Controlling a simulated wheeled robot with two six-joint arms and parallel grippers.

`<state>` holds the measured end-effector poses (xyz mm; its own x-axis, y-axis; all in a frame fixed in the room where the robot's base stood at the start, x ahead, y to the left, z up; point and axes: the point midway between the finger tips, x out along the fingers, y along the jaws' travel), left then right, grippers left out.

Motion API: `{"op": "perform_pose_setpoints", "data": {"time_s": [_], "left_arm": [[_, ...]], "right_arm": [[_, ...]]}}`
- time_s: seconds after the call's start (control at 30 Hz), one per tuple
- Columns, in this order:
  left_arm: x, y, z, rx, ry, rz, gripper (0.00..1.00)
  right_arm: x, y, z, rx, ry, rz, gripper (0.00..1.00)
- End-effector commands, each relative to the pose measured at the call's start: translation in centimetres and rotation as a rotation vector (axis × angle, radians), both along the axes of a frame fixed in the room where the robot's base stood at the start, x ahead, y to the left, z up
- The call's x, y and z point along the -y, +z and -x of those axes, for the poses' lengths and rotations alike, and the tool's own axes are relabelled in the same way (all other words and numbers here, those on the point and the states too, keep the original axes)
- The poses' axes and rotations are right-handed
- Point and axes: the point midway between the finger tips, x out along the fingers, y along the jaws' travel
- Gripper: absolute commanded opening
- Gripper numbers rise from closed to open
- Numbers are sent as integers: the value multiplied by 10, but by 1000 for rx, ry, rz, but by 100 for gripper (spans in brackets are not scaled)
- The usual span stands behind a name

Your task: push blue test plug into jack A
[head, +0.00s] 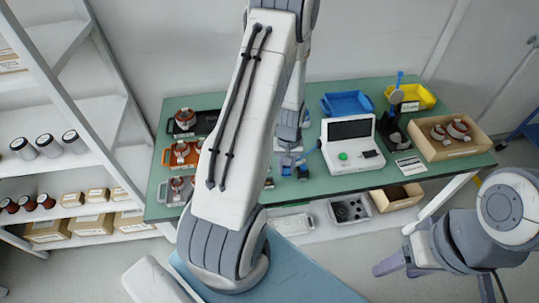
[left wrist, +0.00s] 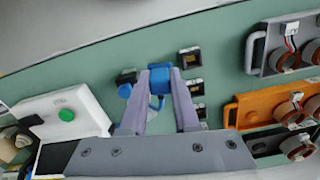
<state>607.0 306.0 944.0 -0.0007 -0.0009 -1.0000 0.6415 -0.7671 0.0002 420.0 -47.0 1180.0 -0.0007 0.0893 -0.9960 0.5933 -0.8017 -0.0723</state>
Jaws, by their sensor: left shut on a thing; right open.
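My left gripper (head: 288,160) reaches over the green table, left of the tester. In the left wrist view, its fingers (left wrist: 161,80) are shut on the blue test plug (left wrist: 160,75). A blue cable loop shows between the fingers. Several small dark square jacks (left wrist: 190,57) stand in a row just right of the plug; their labels cannot be read, so I cannot tell which is jack A. The plug appears apart from them. My right gripper (head: 392,264) is open and empty, in front of the table.
The white tester (head: 349,150) with a green button stands right of my left gripper. A dark piece with a blue knob (left wrist: 125,90) is beside the plug. Stator trays, one orange (head: 181,155), line the table's left side. Blue (head: 347,104) and yellow bins stand at the back.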

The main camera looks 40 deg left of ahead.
Motion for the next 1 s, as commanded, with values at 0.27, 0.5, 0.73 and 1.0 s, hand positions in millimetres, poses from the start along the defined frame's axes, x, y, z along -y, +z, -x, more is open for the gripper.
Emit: {"op": "perform_pose_setpoints", "data": {"time_s": [0.27,0.5,0.73,1.0], "left_arm": [[-52,5,24,1,169,-1,0],[-52,-7,24,1,170,-1,0],[-51,-27,24,1,168,-1,0],[-51,-43,24,1,168,-1,0]], "right_arm": [[0,13,0,0,0,0,60],[0,3,0,0,-1,0,60],[0,-14,0,0,-1,0,60],[0,-27,0,0,0,0,60]]}}
